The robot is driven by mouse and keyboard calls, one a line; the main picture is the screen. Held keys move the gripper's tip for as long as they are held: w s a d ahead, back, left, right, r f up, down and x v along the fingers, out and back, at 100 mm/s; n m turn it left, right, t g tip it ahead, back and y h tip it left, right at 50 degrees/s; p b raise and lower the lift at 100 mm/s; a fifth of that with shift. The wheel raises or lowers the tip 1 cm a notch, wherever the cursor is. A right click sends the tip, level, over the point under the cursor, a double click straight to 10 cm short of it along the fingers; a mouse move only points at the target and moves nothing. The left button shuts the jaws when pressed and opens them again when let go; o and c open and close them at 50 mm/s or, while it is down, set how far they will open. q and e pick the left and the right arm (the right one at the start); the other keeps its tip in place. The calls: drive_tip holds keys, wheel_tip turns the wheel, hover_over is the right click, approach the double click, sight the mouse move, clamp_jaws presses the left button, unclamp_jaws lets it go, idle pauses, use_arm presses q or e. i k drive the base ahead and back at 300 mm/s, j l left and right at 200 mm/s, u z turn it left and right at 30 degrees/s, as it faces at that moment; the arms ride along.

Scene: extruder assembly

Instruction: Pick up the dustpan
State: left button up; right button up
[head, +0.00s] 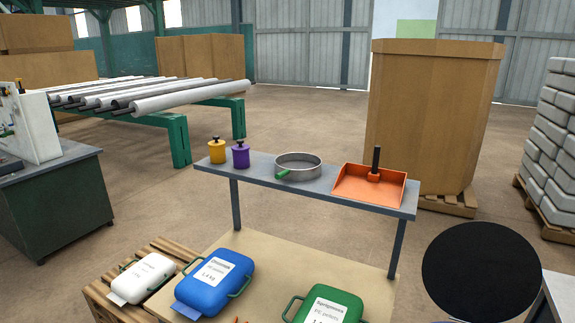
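The orange dustpan (352,191) lies on the right end of a narrow grey raised shelf (330,201). Its dark upright handle (376,160) stands up from the pan. It is unobstructed in the head view, and nothing is touching it from above. Neither of my grippers shows in this view.
Left of the dustpan on the shelf are a round metal sieve (310,171) with a green handle, a purple pot (240,157) and a yellow pot (217,153). Blue (207,292), white (140,281) and green (328,307) bags lie below. A black disc (480,272) stands lower right.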

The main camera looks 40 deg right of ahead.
sight(373, 184)
drive_tip(key=i+z, duration=0.1)
drive_tip(key=i, duration=0.55)
drive_tip(key=i+j+z, duration=0.15)
drive_tip(key=i, duration=0.5)
drive_tip(key=i+j+z, duration=0.1)
drive_tip(key=i, duration=0.55)
drive_tip(key=i+j+z, duration=0.1)
drive_tip(key=z, duration=2.25)
